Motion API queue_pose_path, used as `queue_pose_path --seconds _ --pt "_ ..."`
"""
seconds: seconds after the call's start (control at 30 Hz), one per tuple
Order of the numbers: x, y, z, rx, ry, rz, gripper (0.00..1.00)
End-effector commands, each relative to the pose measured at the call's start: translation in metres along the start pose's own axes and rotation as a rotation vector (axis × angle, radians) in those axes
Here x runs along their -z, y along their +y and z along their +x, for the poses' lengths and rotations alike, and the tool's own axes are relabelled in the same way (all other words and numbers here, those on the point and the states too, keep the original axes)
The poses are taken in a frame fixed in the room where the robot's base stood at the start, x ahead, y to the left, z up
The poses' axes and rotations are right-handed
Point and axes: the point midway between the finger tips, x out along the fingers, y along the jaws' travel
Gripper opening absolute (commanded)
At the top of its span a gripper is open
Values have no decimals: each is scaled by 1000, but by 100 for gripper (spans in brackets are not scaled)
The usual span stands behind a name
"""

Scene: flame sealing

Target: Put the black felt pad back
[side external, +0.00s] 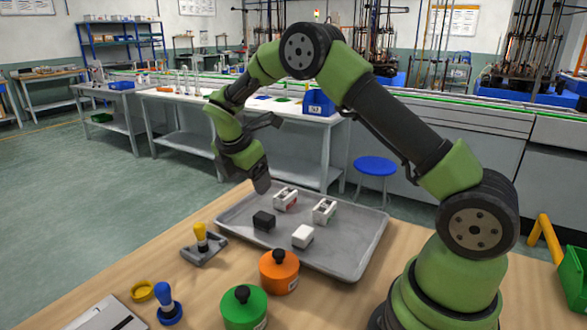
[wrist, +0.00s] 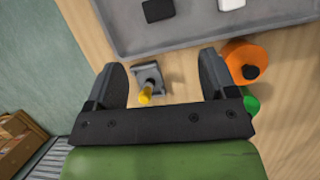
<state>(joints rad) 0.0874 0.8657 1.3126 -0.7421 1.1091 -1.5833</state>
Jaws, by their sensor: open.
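The black felt pad (side external: 263,220) appears as a small dark block lying at the near left of the grey metal tray (side external: 345,262). In the wrist view the black pad (wrist: 157,10) is at the top edge, beyond my fingertips. My gripper (side external: 262,184) is above the tray's left side in the side view, apart from the pad. A white block (side external: 302,236) lies right of the pad. Two white slotted holders (side external: 285,199) (side external: 324,210) stand behind them.
A yellow-handled tool (side external: 201,237) stands on a grey base left of the tray. An orange container (side external: 279,271) and a green container (side external: 243,307) stand in front. A blue-handled tool (side external: 167,303) and a yellow ring (side external: 142,291) are at the front left. The tray's right part is clear.

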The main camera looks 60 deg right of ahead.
Motion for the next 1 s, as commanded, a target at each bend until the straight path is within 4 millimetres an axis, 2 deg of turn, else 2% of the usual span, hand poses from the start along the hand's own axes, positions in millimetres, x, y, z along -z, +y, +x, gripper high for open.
queue_pose_path --seconds 0.03,0.17,0.3,0.5,0.63,0.8,1.0 --pt "-2 -4 -21 -25 24 75 78" --pt "-4 -28 -77 -76 124 360 78" --pt "-4 -67 -132 -107 262 687 78" --pt "1 -136 -184 -88 488 1134 78" --pt "8 -183 -201 -30 647 1404 78" --pt "18 -229 -206 74 814 1668 78" --pt "24 -250 -203 151 902 1804 78"
